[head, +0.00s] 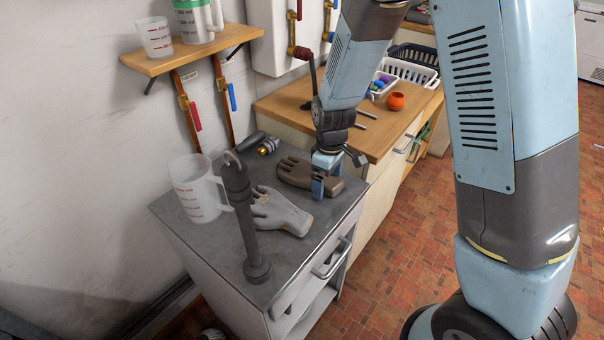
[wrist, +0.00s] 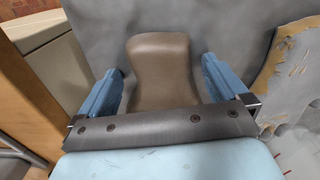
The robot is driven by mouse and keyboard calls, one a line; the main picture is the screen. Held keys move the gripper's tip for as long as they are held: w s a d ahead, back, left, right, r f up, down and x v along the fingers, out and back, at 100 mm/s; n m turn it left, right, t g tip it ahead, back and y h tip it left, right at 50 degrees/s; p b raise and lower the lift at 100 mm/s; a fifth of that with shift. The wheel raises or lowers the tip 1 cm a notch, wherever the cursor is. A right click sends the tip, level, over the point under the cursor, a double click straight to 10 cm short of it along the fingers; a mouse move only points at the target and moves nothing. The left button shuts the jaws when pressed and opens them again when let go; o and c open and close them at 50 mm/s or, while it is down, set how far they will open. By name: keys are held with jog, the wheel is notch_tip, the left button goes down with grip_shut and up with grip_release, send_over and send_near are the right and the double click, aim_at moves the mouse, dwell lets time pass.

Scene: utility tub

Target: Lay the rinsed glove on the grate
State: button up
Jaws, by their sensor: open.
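A brown glove (head: 297,174) lies flat on the grey cabinet top, fingers toward the left. My gripper (head: 318,188) is over its cuff end. In the wrist view the brown cuff (wrist: 158,60) lies between the two blue fingers of my gripper (wrist: 160,88), with a gap on each side. The gripper is open and holds nothing. A pale grey glove (head: 283,213) lies nearer the front; its worn, torn-looking edge shows in the wrist view (wrist: 290,75). I cannot tell which glove is rinsed. I see no grate.
A dark grey upright tool (head: 244,215) and a clear measuring jug (head: 196,190) stand left of the gloves. A dark fitting (head: 262,143) lies behind them.

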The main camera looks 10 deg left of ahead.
jog(key=c, duration=1.4)
jog(key=shift+r, duration=0.15)
